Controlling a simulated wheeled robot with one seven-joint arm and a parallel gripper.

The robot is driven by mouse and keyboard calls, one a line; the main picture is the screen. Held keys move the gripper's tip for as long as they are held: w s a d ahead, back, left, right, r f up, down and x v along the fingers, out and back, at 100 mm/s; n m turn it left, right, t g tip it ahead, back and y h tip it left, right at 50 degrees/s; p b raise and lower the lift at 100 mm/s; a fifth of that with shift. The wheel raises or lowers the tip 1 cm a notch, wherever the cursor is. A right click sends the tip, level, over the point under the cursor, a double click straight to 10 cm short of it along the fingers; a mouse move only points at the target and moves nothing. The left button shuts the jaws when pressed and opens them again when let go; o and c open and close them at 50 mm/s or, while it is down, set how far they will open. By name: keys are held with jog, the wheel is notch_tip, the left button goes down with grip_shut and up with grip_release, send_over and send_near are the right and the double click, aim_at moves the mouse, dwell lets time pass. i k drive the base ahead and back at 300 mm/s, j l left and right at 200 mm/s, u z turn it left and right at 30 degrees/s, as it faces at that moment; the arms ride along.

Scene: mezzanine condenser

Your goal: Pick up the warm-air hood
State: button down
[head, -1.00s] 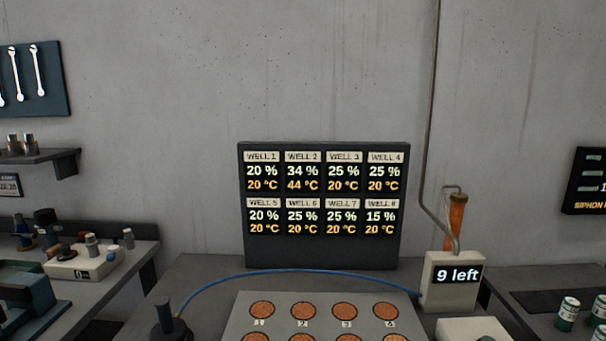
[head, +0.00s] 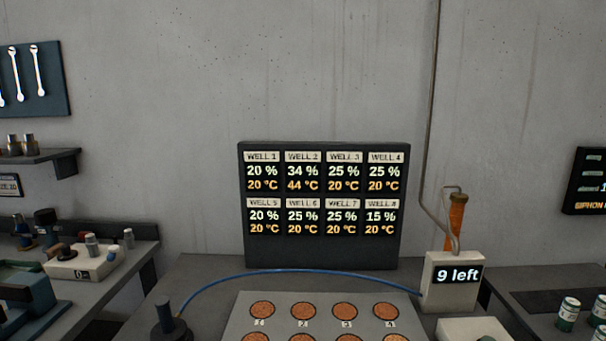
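No part of my gripper shows in the head view. I cannot tell for sure which thing is the warm-air hood. A black fitting with an upright stem (head: 165,322) stands at the bottom, left of the well plate, cut off by the lower edge. A blue hose (head: 290,272) arcs from it to a pale box reading "9 left" (head: 452,290). The grey well plate (head: 240,318) holds rust-coloured round wells, with labels 1 to 4 on the back row; its front is cut off. A dark display (head: 322,255) behind reads Well 2 at 34 % and 44 °C, the others at 20 °C.
A left bench (head: 125,262) carries a pale block (head: 80,265) with small knobs and a teal device (head: 30,300). Green-and-white cans (head: 568,314) stand at the right. A pipe (head: 428,150) runs down the wall to the pale box. A pale block (head: 470,330) sits at the bottom right.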

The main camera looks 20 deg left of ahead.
aim_at(169, 328)
jog(key=u, duration=1.75)
jog(key=i+j, duration=1.05)
